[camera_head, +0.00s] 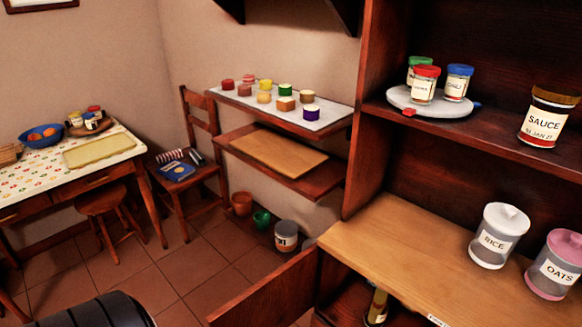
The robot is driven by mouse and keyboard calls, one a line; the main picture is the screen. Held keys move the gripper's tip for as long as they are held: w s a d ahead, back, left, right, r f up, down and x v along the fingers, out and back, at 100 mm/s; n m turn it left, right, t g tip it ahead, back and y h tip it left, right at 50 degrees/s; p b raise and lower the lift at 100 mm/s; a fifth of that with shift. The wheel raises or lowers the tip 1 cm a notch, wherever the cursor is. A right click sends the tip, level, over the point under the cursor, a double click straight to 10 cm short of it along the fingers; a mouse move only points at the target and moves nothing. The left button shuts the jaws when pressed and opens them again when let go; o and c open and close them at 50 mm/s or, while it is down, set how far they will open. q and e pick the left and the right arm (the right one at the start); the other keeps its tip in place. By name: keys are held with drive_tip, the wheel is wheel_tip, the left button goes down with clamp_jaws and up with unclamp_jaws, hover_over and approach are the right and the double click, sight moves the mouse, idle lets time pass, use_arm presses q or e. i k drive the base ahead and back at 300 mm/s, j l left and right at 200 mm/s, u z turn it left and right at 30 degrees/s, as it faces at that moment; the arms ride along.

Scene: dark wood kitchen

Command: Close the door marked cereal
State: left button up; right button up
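A wooden cabinet door (268,293) stands swung open at the bottom centre, below the wooden counter (400,245). Its lower part is cut off by the frame, and I can read no marking on it. A small white label (437,320) sits on the counter's front edge at the bottom, too cut off to read. Inside the open cabinet, a dark bottle with a yellowish label (377,306) shows partly. Neither of my grippers is in view.
Rice (498,236) and oats (556,266) jars stand on the counter. A sauce jar (546,116) and a turntable (398,97) with several jars are on the shelf above. A chair (190,165) and stool (104,205) stand left.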

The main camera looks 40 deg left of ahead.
sight(279, 299)
drive_tip(key=j+z, duration=0.15)
drive_tip(key=j, duration=0.3)
drive_tip(key=j+z, duration=0.1)
drive_tip(key=j, duration=0.3)
drive_tip(key=k+j+z, duration=0.15)
drive_tip(key=j, duration=0.25)
drive_tip(key=j+z, duration=0.15)
drive_tip(key=j, duration=0.3)
drive_tip(key=k+j+z, duration=0.1)
drive_tip(key=j, duration=0.3)
drive_tip(key=k+j+z, duration=0.15)
drive_tip(key=j, duration=0.25)
drive_tip(key=k+j+z, duration=0.15)
drive_tip(key=j, duration=0.25)
drive_tip(key=k+j+z, duration=0.1)
drive_tip(key=j, duration=0.3)
